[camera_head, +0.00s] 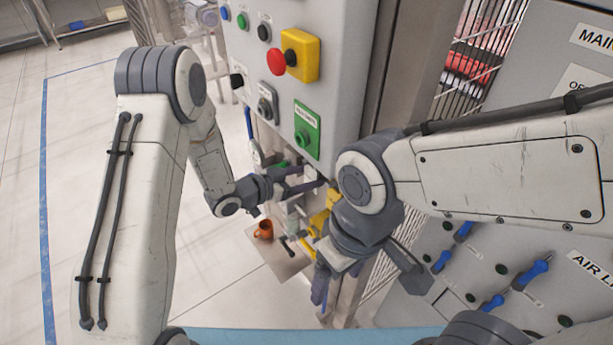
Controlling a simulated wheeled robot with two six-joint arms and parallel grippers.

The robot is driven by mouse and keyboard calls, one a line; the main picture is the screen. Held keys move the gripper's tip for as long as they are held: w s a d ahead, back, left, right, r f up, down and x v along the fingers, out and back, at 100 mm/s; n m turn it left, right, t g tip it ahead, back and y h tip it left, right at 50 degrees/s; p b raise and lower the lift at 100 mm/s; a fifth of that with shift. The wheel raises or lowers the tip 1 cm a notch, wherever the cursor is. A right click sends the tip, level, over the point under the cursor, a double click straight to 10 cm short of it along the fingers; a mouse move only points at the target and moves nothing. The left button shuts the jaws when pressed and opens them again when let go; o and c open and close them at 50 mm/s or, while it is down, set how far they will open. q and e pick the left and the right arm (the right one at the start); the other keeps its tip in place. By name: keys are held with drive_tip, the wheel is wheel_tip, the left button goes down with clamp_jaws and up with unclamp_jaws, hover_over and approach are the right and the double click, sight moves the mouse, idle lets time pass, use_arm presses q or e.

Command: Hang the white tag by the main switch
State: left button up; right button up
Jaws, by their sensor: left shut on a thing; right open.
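My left gripper (309,179) is shut on a small white thing (311,172), which looks like the white tag, just below the grey control box (345,85). The fingers partly hide it. My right gripper (322,287) is open, lower down and right of the left one, with its fingers pointing downward. A cut-off label beginning "MAI" (597,38) is on the grey cabinet panel (535,60) at the top right. No switch shows beside that label within the picture.
The control box carries a red button on a yellow housing (303,55), a green plate (307,128) and several knobs. Blue-handled valves (531,274) stick out of the lower right panel. An orange cup (264,230) stands below. Open floor (60,200) lies at the left.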

use_arm(q)
drive_tip(key=shift+s+a, duration=0.1)
drive_tip(key=shift+a, duration=0.05)
drive_tip(key=shift+s+a, duration=0.7)
drive_tip(key=shift+a, duration=0.25)
drive_tip(key=shift+s+a, duration=0.65)
drive_tip(key=shift+a, duration=0.25)
drive_tip(key=shift+f+p+v, duration=0.2)
drive_tip(key=shift+v, duration=1.05)
drive_tip(key=shift+f+p+v, duration=0.2)
drive_tip(key=shift+v, duration=1)
drive_tip(key=shift+s+a, duration=0.1)
drive_tip(key=shift+a, duration=0.1)
